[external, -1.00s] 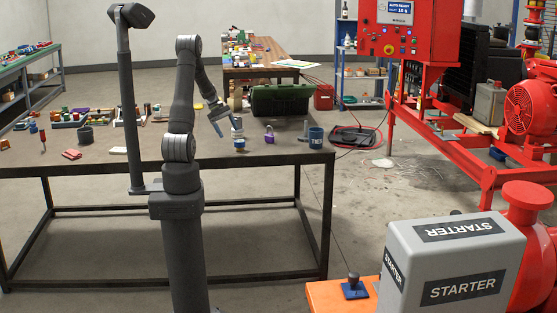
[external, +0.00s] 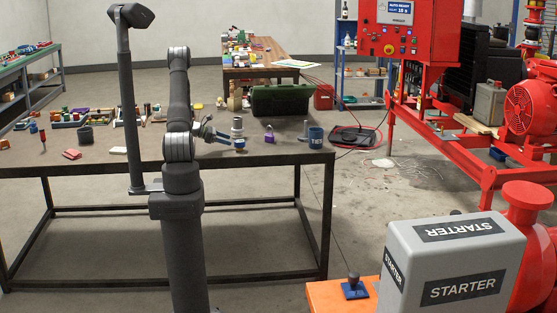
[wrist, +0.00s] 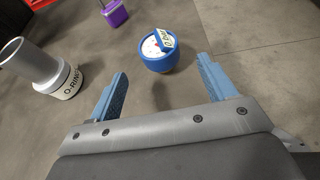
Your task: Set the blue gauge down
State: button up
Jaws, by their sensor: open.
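The blue gauge (wrist: 161,60) is a short round blue body with a white face and a small label. It stands upright on the grey table top, and in the external view (external: 240,147) it is near the table's front edge. My gripper (wrist: 162,68) is open and empty, held low over the table and pointing to the right in the external view (external: 222,139). The gauge is just beyond the fingertips, roughly centred between them and apart from both fingers.
A grey cylinder on a white O-ring base (wrist: 48,70) stands close on the left in the wrist view. A purple padlock (wrist: 114,14) lies beyond the gauge. Small parts (external: 75,118) cover the left side.

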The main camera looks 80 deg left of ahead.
aim_at(242, 146)
jog(key=x, duration=0.4)
jog(key=shift+w+f, duration=0.1)
jog(key=shift+w, duration=0.05)
jog(key=x, duration=0.5)
jog(key=shift+f, duration=0.35)
jog(key=shift+a, duration=0.1)
jog(key=c, duration=1.2)
jog(key=shift+r, duration=0.1)
jog(key=shift+c, duration=0.2)
